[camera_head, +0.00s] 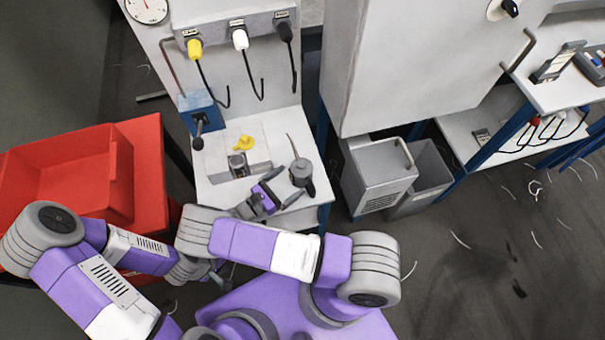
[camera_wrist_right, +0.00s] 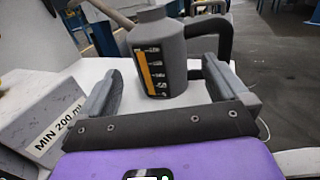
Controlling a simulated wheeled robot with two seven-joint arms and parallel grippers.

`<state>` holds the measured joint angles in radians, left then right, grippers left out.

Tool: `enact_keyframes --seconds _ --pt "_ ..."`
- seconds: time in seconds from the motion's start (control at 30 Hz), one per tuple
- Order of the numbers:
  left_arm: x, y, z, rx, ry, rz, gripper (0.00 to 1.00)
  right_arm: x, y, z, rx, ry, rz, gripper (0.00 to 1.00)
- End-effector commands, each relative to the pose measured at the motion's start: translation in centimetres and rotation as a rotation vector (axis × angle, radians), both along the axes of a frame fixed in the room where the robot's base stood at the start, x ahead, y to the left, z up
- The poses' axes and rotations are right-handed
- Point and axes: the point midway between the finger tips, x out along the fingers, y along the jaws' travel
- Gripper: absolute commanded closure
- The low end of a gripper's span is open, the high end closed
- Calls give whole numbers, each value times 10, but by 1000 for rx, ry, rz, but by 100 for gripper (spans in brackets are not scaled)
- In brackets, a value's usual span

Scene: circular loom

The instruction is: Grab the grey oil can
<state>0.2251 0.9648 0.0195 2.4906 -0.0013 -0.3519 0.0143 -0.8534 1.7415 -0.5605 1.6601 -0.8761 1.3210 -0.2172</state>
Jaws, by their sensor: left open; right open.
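The grey oil can (camera_head: 302,178) stands upright on the right part of the pale worktop, its thin spout pointing up and away. In the right wrist view the can (camera_wrist_right: 158,58) shows a yellow-and-black level scale and a dark handle on its right. My right gripper (camera_head: 277,192) is just left of and in front of the can, open and empty. In the wrist view its fingers (camera_wrist_right: 163,80) are spread to either side of the can's lower body; I cannot tell whether they touch it. My left gripper (camera_head: 216,272) is low at the left, partly hidden by my right arm, and open.
A pale block (camera_head: 251,163) with a yellow part (camera_head: 243,143) and a small metal cup (camera_head: 238,165) is left of the can. Its "MIN 200 ml" face (camera_wrist_right: 45,120) is near the left finger. A red bin (camera_head: 148,185) stands left; a grey cabinet (camera_head: 375,175) stands right.

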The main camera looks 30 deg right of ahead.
Motion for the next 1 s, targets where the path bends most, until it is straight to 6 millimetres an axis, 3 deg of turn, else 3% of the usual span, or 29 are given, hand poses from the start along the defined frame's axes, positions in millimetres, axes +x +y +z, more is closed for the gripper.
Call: enact_keyframes --seconds 0.4,0.73,1.0 --pt "0 0 -6 0 0 -1 57 9 -56 0 0 1 -2 0" --pt "0 0 -6 0 0 -1 57 10 -62 1 1 0 -1 0" --pt "0 0 -6 0 0 0 57 10 -62 1 1 0 -1 41"
